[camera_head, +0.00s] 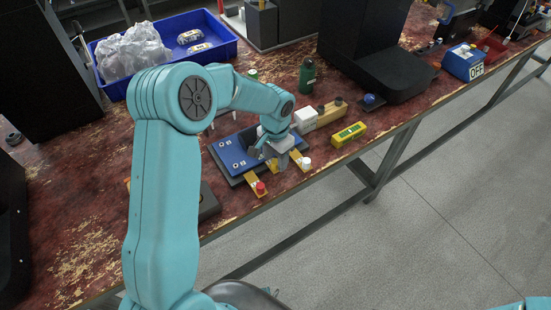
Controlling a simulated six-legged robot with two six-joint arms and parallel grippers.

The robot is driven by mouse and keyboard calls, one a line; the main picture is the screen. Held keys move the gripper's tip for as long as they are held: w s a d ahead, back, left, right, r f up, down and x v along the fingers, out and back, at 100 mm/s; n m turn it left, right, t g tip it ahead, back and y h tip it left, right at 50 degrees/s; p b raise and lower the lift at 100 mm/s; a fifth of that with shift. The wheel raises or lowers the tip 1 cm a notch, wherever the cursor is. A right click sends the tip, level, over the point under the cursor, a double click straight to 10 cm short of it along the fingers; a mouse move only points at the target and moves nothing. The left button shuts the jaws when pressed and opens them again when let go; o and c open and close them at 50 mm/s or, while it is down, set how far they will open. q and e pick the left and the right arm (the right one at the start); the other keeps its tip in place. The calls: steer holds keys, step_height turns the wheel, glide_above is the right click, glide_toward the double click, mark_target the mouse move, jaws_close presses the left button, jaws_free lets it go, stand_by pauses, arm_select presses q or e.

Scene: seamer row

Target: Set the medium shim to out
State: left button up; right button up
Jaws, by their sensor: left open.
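A blue plate (232,155) on a dark base lies on the worn red bench. Yellow shim strips stick out of its near side. One strip (251,181) has a red knob at its near end, and another (296,156) has a white knob. Between them a middle yellow strip (272,166) shows only partly; my left gripper hides much of it. I cannot read which strip is the medium one, nor how far it is out. My left gripper (281,158) is open and points down over the middle strip; contact cannot be told. My right gripper is out of view.
A yellow box (349,134), a white block (305,119) and a green bottle (307,77) stand close by. A blue tray (222,50) holds clear bags and cans. A large black machine (375,66) stands behind. The bench's front edge is near the strips.

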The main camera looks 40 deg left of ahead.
arm_select(q)
steer(key=shift+f, duration=0.45)
jaws_close()
steer(key=shift+d+f, duration=0.1)
steer(key=shift+d, duration=0.25)
steer(key=d, duration=0.1)
steer(key=s+d+b, duration=0.1)
steer(key=d, duration=0.2)
steer(key=shift+s+b, duration=0.35)
steer(key=shift+a, duration=0.1)
